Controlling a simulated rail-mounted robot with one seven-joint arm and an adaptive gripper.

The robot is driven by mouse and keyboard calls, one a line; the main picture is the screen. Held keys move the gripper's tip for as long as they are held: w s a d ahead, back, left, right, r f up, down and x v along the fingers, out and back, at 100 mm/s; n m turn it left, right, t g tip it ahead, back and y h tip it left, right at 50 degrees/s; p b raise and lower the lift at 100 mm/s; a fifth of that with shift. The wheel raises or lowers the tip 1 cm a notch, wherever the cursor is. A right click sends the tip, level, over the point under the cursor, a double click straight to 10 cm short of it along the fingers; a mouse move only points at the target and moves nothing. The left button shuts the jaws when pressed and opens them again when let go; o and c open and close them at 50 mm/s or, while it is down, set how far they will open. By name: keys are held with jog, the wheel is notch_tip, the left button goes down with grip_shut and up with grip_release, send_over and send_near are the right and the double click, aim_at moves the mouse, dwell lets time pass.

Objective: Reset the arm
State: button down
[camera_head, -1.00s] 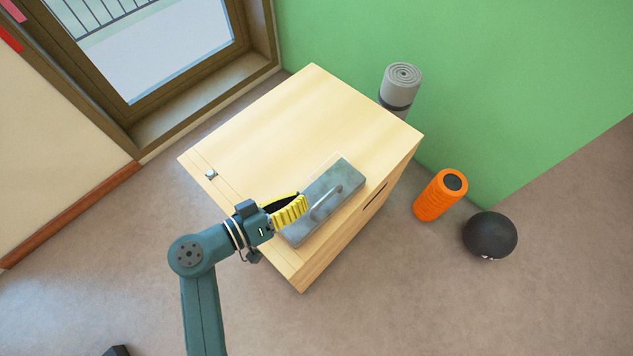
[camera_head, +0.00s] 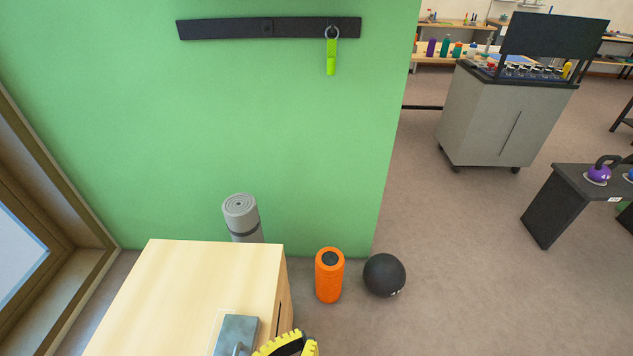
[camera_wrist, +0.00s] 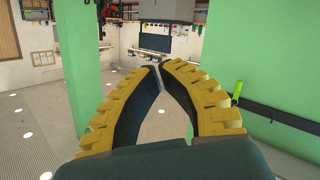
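My gripper (camera_wrist: 157,68) has two yellow ribbed fingers with dark inner faces. In the head view part of the yellow fingers shows at the bottom edge, by the right side of the wooden box (camera_head: 190,280). The rest of my arm is out of the head view. A grey flat tool with a handle (camera_head: 236,330) lies on the box top, partly cut off by the frame edge, left of my gripper.
A grey rolled mat (camera_head: 241,215) stands behind the box. An orange roller (camera_head: 329,275) and a black ball (camera_head: 384,275) are on the floor to its right. A green wall (camera_head: 290,130) rises behind. A grey cabinet (camera_head: 500,115) and a dark kettlebell bench (camera_head: 550,210) stand farther right.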

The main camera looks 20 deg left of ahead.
jog(key=w+d+r+m+t+h+p, duration=0.1)
jog(key=w+d+r+m+p, duration=0.2)
jog(key=d+r, duration=0.9)
jog(key=w+d+r+m+t+p, duration=0.1)
jog(key=w+d+r+m+p, duration=0.15)
jog(key=d+r, duration=0.9)
jog(key=s+a+r+n+t+y+p, duration=0.1)
jog(key=a+r+n+t+y+p, duration=0.2)
jog(key=r, duration=0.5)
jog(key=s+a+r+n+t+y, duration=0.25)
jog(key=a+r+y, duration=0.2)
jog(key=r, duration=0.35)
notch_tip(320, 180, up, 35)
jog(key=w+p, duration=0.1)
jog(key=p, duration=3.4)
jog(key=shift+f+h, duration=0.2)
jog(key=shift+h, duration=0.25)
jog(key=shift+d, duration=0.1)
